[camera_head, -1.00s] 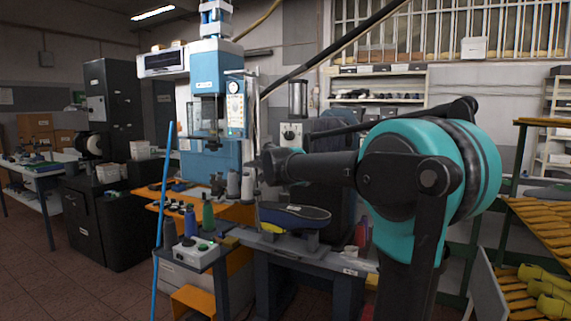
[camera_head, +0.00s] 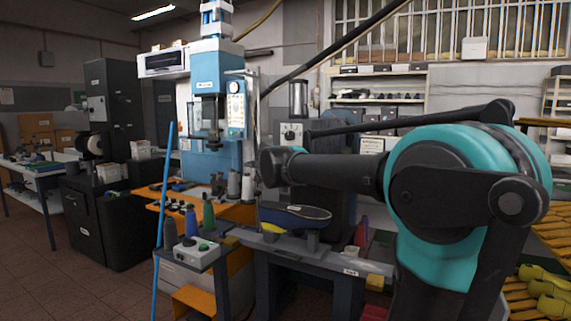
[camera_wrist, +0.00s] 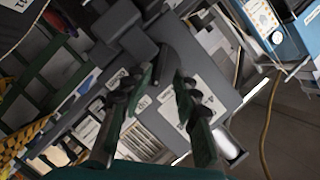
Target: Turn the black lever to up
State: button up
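In the head view a pale control box (camera_head: 291,131) with a small black knob or lever (camera_head: 290,134) on its front stands behind my arm. I cannot tell its position at this size. In the wrist view my gripper (camera_wrist: 165,76) has its two dark fingers spread, with a gap between the tips. A dark, rounded lever-like piece (camera_wrist: 165,62) shows at the fingertips, in front of a grey panel (camera_wrist: 205,78) with white labels. I cannot tell whether the fingers touch it. In the head view my gripper is hidden beyond the end of my arm.
A blue press (camera_head: 208,105) stands left of my arm. Shelves (camera_head: 378,100) line the back wall. In the wrist view a yellow cable (camera_wrist: 268,125) hangs at the right.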

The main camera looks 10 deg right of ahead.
jog(key=shift+v, duration=1.7)
jog(key=s+a+f+n+g+y, duration=0.1)
jog(key=s+a+f+n+y, duration=0.3)
jog(key=s+f+n+y, duration=0.45)
jog(key=s+a+f+n+g+y, duration=0.1)
jog(key=s+a+f+n+y, duration=0.4)
jog(key=f, duration=0.6)
jog(key=s+d+f+g+h, duration=0.3)
jog(key=s+d+f, duration=0.2)
jog(key=s+f, duration=0.2)
jog(key=s+d+f+n+g+h, duration=0.1)
jog(key=s+d+f+g+h, duration=0.1)
jog(key=s+d+f, duration=0.3)
jog(key=s+d+f+g+h, duration=0.3)
jog(key=s+f, duration=0.5)
jog(key=f, duration=0.5)
jog(key=shift+s+d+g+h, duration=0.3)
jog(key=shift+d+h, duration=0.15)
jog(key=shift+d, duration=0.5)
